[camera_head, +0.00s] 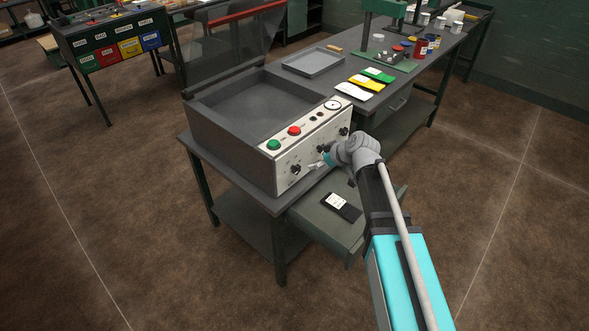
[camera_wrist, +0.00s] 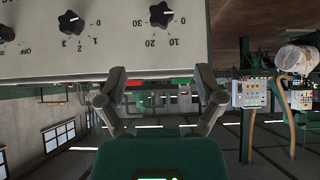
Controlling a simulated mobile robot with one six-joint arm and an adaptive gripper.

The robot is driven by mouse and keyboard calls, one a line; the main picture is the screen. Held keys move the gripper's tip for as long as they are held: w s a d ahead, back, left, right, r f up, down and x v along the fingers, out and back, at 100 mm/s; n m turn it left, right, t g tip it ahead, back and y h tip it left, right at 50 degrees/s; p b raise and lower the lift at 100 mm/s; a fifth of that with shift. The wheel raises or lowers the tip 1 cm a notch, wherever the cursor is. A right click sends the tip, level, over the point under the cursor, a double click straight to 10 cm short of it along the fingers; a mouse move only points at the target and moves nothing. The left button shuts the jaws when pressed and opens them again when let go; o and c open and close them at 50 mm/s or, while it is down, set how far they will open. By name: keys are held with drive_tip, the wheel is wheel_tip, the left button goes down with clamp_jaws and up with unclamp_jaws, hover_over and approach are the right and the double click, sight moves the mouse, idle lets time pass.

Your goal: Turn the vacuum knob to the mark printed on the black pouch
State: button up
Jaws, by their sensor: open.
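The machine's light front panel (camera_head: 310,150) carries several black knobs. The one at its left end (camera_head: 296,169) fills the top of the wrist view (camera_wrist: 161,14), with a scale from 0 to 30. Its white pointer lies towards the 0 side; which knob is labelled vacuum I cannot read. My gripper (camera_head: 320,163) is open and empty in front of the panel, its fingers apart in the wrist view (camera_wrist: 161,80), not touching the knob. The black pouch (camera_head: 341,206) lies flat on the pulled-out drawer; its white label is too small to read.
A middle knob (camera_head: 322,149) and a right knob (camera_head: 343,131) sit along the panel, with green (camera_head: 273,145) and red (camera_head: 294,130) buttons above. The open drawer (camera_head: 315,221) juts out below my arm. The table behind holds a grey tray (camera_head: 313,61).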

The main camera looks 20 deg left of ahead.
sight(299, 167)
drive_tip(key=shift+b+x, duration=4.6)
drive_tip(key=shift+x, duration=2.1)
drive_tip(key=c, duration=1.1)
drive_tip(key=shift+a+r, duration=0.1)
drive_tip(key=shift+a, duration=0.05)
drive_tip(key=shift+c, duration=0.2)
